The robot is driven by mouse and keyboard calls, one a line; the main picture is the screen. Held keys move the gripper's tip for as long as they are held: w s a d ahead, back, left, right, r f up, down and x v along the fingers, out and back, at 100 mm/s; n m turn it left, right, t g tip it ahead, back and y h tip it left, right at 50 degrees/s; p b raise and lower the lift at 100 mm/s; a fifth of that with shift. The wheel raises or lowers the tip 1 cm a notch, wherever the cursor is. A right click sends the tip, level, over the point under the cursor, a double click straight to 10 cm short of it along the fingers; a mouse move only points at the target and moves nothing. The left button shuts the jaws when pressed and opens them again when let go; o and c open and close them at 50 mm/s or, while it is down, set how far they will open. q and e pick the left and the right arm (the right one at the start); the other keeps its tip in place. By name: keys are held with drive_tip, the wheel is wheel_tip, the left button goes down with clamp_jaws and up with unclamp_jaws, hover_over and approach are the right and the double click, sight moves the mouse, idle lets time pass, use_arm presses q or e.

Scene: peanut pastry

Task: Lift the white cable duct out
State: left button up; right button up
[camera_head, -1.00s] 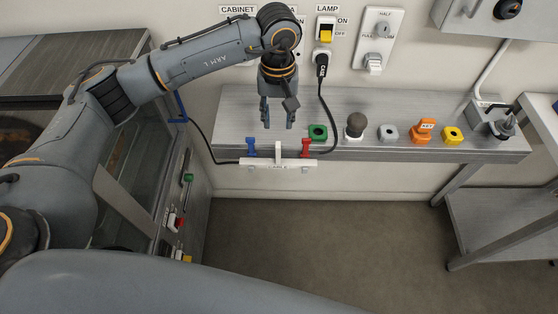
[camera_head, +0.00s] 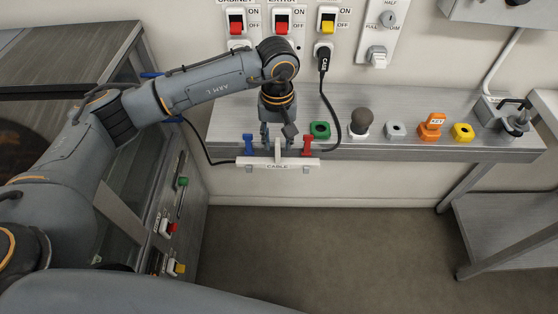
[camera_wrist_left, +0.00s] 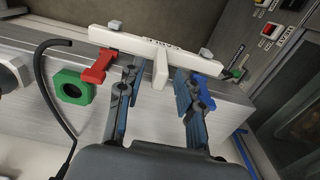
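The white cable duct (camera_head: 252,162), marked CABLE, lies along the front edge of the metal shelf, with a white upright tab at its middle. A blue clip (camera_head: 248,143) and a red clip (camera_head: 307,144) stand at its two sides. My left gripper (camera_head: 278,138) points down just above the duct, at the tab. In the left wrist view the gripper (camera_wrist_left: 157,82) is open, with the tab (camera_wrist_left: 161,68) showing between its fingers. Contact with the tab cannot be told. The duct also shows there (camera_wrist_left: 140,42). My right gripper is not in view.
A black cable (camera_head: 330,110) hangs from the wall socket to the shelf right of the red clip. The oven-like cabinet is at left.

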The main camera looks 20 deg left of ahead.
use_arm(q)
clamp_jaws()
drive_tip(key=shift+r, duration=0.8)
drive_tip(key=shift+r+p, duration=0.65)
drive_tip(key=shift+r, duration=1.05)
